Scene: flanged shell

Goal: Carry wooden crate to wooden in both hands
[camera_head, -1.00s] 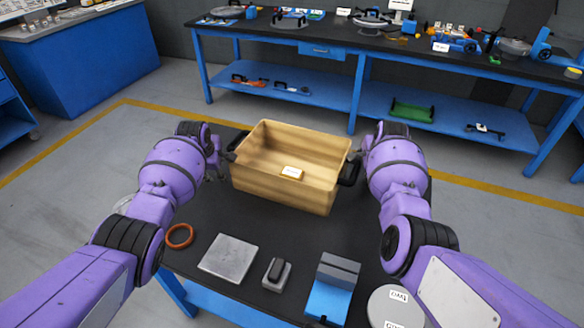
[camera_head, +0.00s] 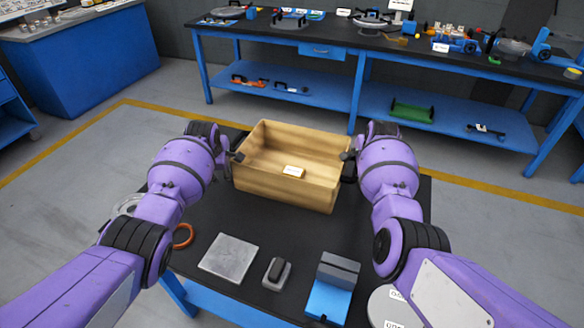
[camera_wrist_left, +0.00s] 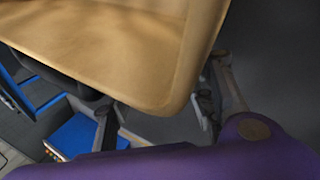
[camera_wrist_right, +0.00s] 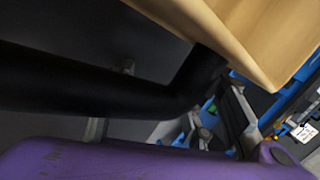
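The wooden crate (camera_head: 285,185) stands upright on the black table, open at the top, with a small labelled block inside. It has black handles on its left and right ends. My left gripper (camera_head: 232,165) is at the left handle, and my right gripper (camera_head: 350,167) is at the right handle. In the left wrist view the fingers (camera_wrist_left: 158,115) stand apart below the crate wall (camera_wrist_left: 110,45). In the right wrist view a thick black handle (camera_wrist_right: 90,80) crosses close to the camera, and the fingers (camera_wrist_right: 168,125) look apart. The handles are largely hidden in the head view.
On the table's near side lie an orange ring (camera_head: 183,236), a grey plate (camera_head: 229,257), a small grey block (camera_head: 277,272), a blue-grey block (camera_head: 333,285) and a round disc (camera_head: 393,307). A blue workbench (camera_head: 340,50) stands behind, across open floor.

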